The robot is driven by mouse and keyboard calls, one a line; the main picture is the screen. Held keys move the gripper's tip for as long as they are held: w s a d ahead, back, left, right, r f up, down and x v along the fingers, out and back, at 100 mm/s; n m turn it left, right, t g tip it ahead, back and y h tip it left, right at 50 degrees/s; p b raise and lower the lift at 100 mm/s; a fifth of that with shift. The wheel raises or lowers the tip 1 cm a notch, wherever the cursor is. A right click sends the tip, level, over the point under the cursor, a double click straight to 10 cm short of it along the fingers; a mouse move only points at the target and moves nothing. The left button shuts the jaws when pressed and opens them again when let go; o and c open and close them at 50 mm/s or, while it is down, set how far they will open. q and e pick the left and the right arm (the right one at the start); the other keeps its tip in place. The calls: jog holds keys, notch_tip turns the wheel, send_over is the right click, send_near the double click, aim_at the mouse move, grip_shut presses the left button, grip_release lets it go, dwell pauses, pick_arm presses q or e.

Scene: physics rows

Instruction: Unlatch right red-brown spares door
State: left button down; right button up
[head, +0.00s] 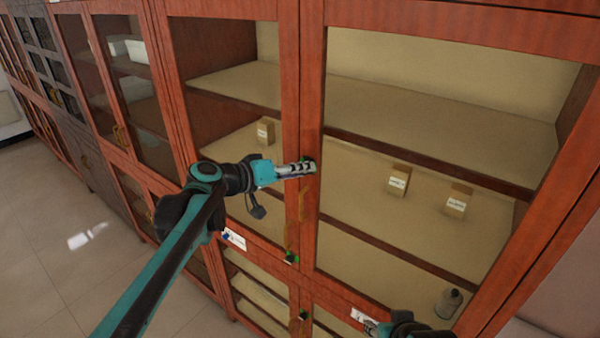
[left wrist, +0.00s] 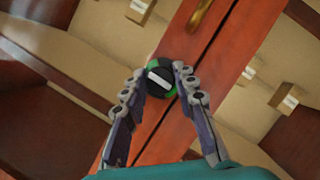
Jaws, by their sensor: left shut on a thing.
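The right red-brown door (head: 312,90) is a glass door in a wooden frame and looks closed against the door on its left. A round black latch knob (left wrist: 160,82) with a white bar and green ring sits on its frame; the bar is tilted in the left wrist view. My left gripper (head: 308,166) is at this knob and hides most of it in the head view. In the left wrist view its two fingers (left wrist: 160,80) are shut on the knob, one on each side. My right gripper (head: 372,327) shows only partly at the bottom edge; its jaws are unclear.
A brass handle (head: 301,205) hangs below the knob. Lower latch knobs (head: 291,258) sit under it. Behind the glass stand small boxes (head: 398,180) and a bottle (head: 449,302) on shelves. White labels (head: 234,239) mark the frame. Open floor (head: 70,230) lies to the left.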

pick_arm(q)
jog(key=shift+n, duration=0.3)
dwell(0.4)
jog(key=c, duration=1.2)
grip_release()
jog(key=v, duration=1.2)
jog(key=shift+w+a+f, duration=0.1)
jog(key=shift+a+f, duration=0.05)
jog(key=shift+a, duration=0.1)
